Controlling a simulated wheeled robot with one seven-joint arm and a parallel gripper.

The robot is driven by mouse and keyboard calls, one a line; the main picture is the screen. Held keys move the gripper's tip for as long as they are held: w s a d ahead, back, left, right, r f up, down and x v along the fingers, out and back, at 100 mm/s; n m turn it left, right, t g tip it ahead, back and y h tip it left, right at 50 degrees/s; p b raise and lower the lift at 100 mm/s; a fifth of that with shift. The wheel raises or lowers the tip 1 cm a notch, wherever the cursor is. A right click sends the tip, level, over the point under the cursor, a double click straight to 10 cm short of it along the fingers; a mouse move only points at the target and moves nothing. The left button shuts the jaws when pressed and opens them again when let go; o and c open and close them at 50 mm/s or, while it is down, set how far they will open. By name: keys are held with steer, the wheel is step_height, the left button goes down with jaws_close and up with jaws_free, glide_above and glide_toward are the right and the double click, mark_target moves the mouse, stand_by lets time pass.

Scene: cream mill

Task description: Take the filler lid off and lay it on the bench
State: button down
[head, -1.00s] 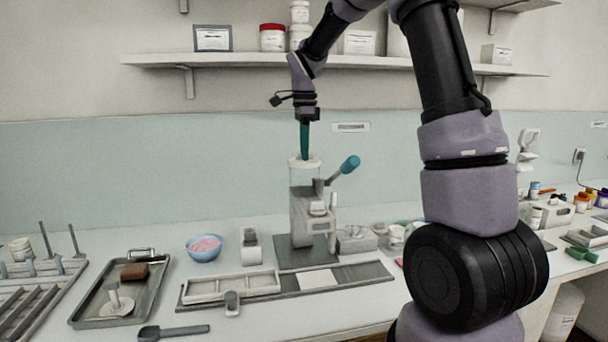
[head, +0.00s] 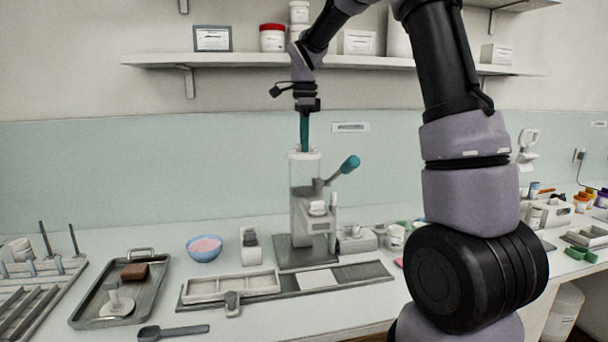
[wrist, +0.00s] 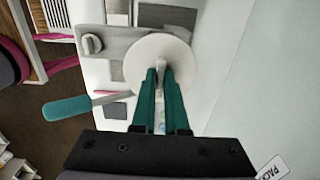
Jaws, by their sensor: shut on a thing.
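My gripper (head: 304,148) points straight down over the filler (head: 302,220), its teal fingers shut on the knob of the white filler lid (head: 305,154). In the wrist view the lid is a round white disc (wrist: 175,50), with the knob between the fingertips (wrist: 160,72). The lid is level at the top of the filler's clear cylinder (head: 304,174). I cannot tell whether a gap separates it from the rim. The filler stands on the white bench (head: 225,325), with a teal-ended lever (head: 350,164) sticking out to its right.
A metal tray (head: 77,322) holds a brown block and a white disc with a post. A blue bowl (head: 204,254) of pink stuff and a long grey plate (head: 357,274) lie near the filler. A dark scoop (head: 175,331) lies in front. The shelf (head: 240,60) hangs behind.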

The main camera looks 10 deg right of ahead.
steer(key=shift+r, duration=0.15)
steer(key=shift+r, duration=1.4)
